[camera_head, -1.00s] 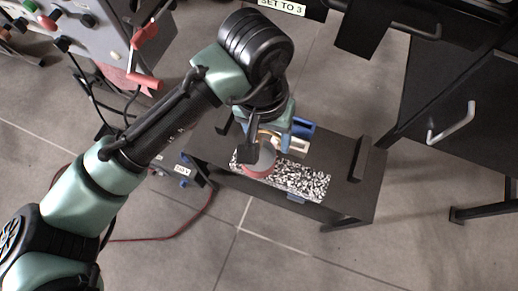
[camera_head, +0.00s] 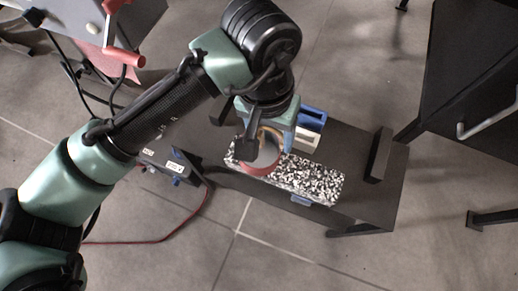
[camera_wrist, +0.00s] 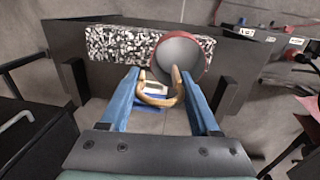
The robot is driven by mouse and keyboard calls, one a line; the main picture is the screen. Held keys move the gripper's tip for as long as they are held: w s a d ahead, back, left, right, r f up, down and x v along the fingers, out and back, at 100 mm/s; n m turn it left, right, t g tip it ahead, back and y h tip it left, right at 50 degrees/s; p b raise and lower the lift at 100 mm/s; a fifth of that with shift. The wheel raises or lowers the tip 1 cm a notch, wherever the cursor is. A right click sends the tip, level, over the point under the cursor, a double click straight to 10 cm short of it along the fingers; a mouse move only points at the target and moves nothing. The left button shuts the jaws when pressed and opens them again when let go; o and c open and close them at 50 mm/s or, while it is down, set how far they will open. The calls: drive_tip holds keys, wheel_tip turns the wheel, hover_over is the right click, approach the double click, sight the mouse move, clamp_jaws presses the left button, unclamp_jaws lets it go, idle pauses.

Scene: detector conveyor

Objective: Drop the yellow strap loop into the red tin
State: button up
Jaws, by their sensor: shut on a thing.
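The yellow strap loop (camera_wrist: 160,98), tan-yellow and U-shaped in the wrist view, sits between the blue fingers of my gripper (camera_wrist: 160,80). My gripper is shut on it. The red tin (camera_wrist: 205,63) stands just beyond the fingertips, right of centre, with its grey inside facing the camera. In the head view the tin (camera_head: 262,172) is on the bench below my gripper (camera_head: 268,143), which partly covers it. The loop appears there as a tan edge beside the tin. I cannot tell whether the loop is over the tin's opening.
A black-and-white speckled block (camera_head: 315,182) lies on the dark bench (camera_head: 375,205), beside the tin. A blue bin (camera_head: 313,117) and a whitish one (camera_head: 306,141) are behind my gripper. A dark upright (camera_head: 378,155) stands at the bench's right. A red cable (camera_head: 150,240) crosses the floor.

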drive_tip(key=shift+f, duration=0.45)
drive_tip(key=o, duration=1.4)
drive_tip(key=r+p, duration=0.1)
drive_tip(key=r, duration=0.3)
drive_tip(key=r+p, duration=0.2)
drive_tip(key=r, duration=0.2)
drive_tip(key=a+r+p, duration=0.1)
drive_tip(key=r, duration=0.4)
drive_tip(key=shift+w+p, duration=0.2)
drive_tip(key=shift+p, duration=0.15)
drive_tip(key=shift+a+f, duration=0.1)
